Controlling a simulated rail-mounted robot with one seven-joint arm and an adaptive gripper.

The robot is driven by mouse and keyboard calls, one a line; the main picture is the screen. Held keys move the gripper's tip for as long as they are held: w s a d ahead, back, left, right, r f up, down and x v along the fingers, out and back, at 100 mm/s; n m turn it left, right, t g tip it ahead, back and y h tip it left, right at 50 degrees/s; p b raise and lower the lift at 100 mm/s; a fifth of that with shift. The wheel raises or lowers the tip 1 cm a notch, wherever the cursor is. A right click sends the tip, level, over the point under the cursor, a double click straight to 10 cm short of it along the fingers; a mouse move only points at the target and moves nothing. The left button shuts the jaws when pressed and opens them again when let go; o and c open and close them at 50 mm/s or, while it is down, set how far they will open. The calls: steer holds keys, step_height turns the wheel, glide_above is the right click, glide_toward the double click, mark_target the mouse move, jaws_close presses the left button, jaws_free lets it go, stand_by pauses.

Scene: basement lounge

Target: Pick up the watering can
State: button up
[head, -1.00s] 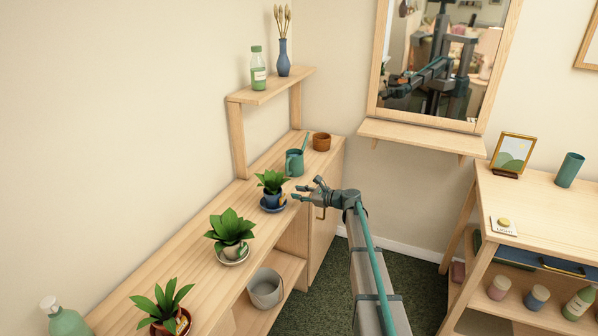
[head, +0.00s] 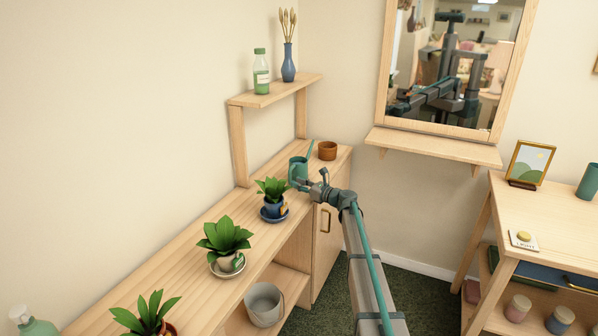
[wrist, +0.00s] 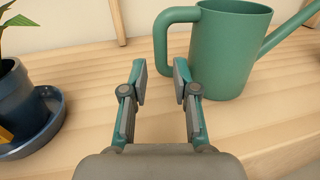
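The green watering can (head: 298,168) stands upright on the wooden counter, between the blue-potted plant and the brown pot. In the wrist view the watering can (wrist: 228,50) is just ahead and to the right, with its handle (wrist: 165,38) towards the left and its spout rising to the right. My gripper (wrist: 160,85) is open and empty, with its fingers short of the can and pointing towards the handle side. In the head view my gripper (head: 308,181) partly covers the can's lower part.
A plant in a blue pot on a saucer (head: 274,214) stands close to the left of my gripper. A brown pot (head: 327,151) stands behind the can. A shelf (head: 273,90) with a bottle and vase is above the counter. More plants line the near counter.

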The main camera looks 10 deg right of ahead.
mark_target(290, 180)
steer(key=p+x, duration=0.1)
steer(key=x, duration=0.4)
steer(key=shift+f, duration=0.1)
jaws_close()
